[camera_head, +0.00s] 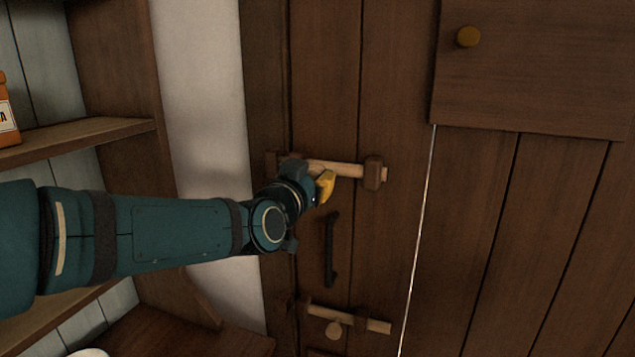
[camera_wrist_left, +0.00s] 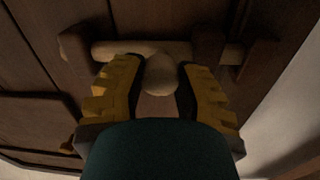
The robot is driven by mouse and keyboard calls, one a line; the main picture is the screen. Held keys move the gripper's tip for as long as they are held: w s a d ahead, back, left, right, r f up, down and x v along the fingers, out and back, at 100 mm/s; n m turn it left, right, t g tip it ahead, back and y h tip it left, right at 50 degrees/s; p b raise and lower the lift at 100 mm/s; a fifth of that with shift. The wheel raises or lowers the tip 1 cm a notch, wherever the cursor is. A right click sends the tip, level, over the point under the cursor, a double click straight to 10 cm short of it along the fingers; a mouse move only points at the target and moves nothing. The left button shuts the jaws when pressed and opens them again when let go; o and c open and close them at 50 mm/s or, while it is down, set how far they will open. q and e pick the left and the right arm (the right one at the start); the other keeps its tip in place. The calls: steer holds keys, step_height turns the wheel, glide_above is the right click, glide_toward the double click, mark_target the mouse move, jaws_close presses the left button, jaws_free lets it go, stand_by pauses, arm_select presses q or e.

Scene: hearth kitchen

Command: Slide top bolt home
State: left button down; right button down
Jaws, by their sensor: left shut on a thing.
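The top bolt (camera_head: 345,169) is a pale wooden bar lying across the dark plank door. Its right end pokes slightly past a dark wooden bracket (camera_head: 375,173). In the left wrist view the bar (camera_wrist_left: 130,49) runs across the top, with a dark bracket (camera_wrist_left: 208,47) to the right of the knob. The bolt's rounded knob (camera_wrist_left: 160,75) sits between the two yellow fingers of my left gripper (camera_wrist_left: 160,85), which is shut on it. My right gripper is not in view.
A black door handle (camera_head: 330,250) stands just below the gripper. A lower wooden bolt (camera_head: 372,325) with its own knob (camera_head: 333,330) is beneath. A shelf (camera_head: 80,140) with an orange container (camera_head: 6,115) is at left. A wooden knob (camera_head: 468,36) is on the upper right panel.

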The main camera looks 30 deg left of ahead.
arm_select(q)
steer(key=shift+a+r, duration=0.1)
steer(key=shift+a, duration=0.15)
steer(key=c, duration=0.8)
jaws_free()
steer(key=shift+c, duration=0.2)
steer(key=shift+o, duration=1.4)
steer(key=shift+a, duration=0.15)
steer(key=shift+s+d, duration=0.1)
steer(key=shift+d, duration=0.1)
steer(key=s+d, duration=0.2)
steer(key=s, duration=0.9)
steer(key=shift+s, duration=0.35)
steer(key=shift+d, duration=0.1)
